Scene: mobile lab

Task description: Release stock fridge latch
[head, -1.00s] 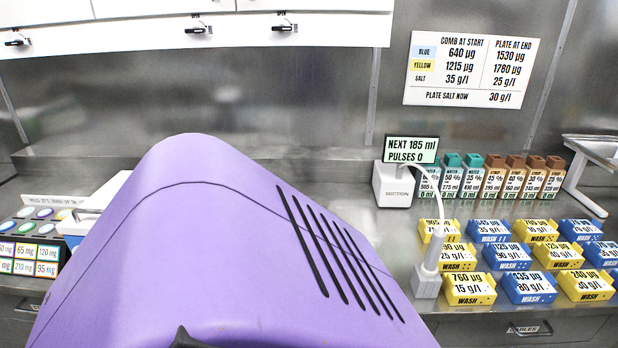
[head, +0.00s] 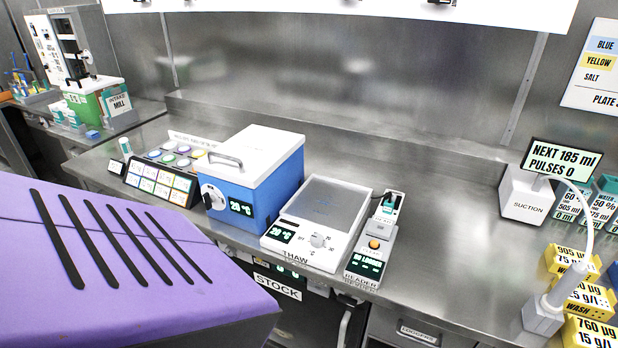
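The stock fridge (head: 301,318) is set under the counter at the bottom middle, marked by a white STOCK label (head: 277,285). Only its upper front shows; the lower part is cut off by the picture edge. A pale upright handle (head: 343,328) shows at the right side of its front, near the bottom edge. I cannot tell whether this is the latch, or whether the latch is fastened. Neither of my grippers is in view.
On the counter stand a blue box with a white lid (head: 254,180), a thaw plate (head: 325,215) and a reader (head: 368,255). A suction unit (head: 527,196) and yellow wash blocks (head: 590,333) are at right. A large purple slotted body covers the lower left.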

